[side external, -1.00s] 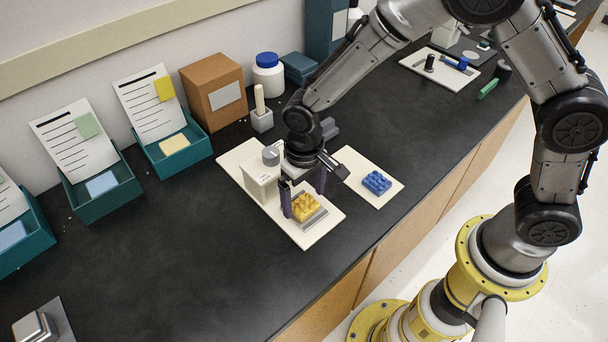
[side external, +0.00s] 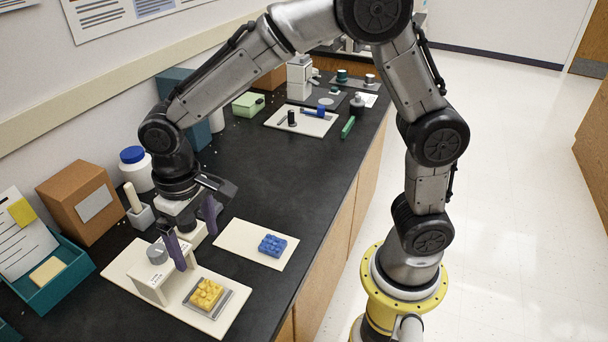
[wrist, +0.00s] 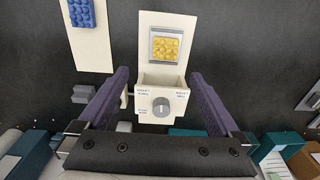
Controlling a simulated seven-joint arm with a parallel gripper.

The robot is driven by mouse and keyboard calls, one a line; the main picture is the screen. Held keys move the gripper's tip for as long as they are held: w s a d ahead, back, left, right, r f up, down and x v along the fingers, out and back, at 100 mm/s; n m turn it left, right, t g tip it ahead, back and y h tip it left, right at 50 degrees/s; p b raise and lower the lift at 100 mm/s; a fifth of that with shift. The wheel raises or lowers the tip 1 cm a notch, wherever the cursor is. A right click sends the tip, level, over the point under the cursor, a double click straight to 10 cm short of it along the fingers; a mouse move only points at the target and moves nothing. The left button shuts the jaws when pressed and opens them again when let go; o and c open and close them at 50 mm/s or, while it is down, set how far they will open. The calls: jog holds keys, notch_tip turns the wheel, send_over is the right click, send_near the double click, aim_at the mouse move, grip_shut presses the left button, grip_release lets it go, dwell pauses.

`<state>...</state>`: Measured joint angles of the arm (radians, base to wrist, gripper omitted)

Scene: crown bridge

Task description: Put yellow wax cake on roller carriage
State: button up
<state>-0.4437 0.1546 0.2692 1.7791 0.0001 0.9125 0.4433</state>
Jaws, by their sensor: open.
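The yellow wax cake (side external: 206,294), a knobbed block, lies flat on the grey metal roller carriage (side external: 226,302) at the near end of a cream base board. In the wrist view the yellow cake (wrist: 166,48) sits within the carriage's grey border (wrist: 166,33). My gripper (side external: 198,250) is open, with its purple fingers above and behind the cake, near the cream housing with a grey knob (side external: 157,254). In the wrist view the fingers of my gripper (wrist: 160,74) are wide apart with nothing held between them; the cake is beyond the tips.
A blue knobbed block (side external: 272,245) lies on a separate cream board to the right. A brown box (side external: 80,200), a white jar with blue lid (side external: 136,170) and a teal tray (side external: 75,262) line the wall side. Dark bench top is clear beyond the blue block's board.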

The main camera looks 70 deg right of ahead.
jog(key=s+d+r+t, duration=0.3)
jog(key=s+d+r, duration=0.55)
jog(key=d, duration=0.25)
jog(key=s+d+r+t, duration=0.1)
jog(key=s+d, duration=0.4)
jog(key=s, duration=0.5)
jog(key=shift+d+r+t, duration=0.3)
jog(key=shift+d+t, duration=0.05)
jog(key=shift+t, duration=0.35)
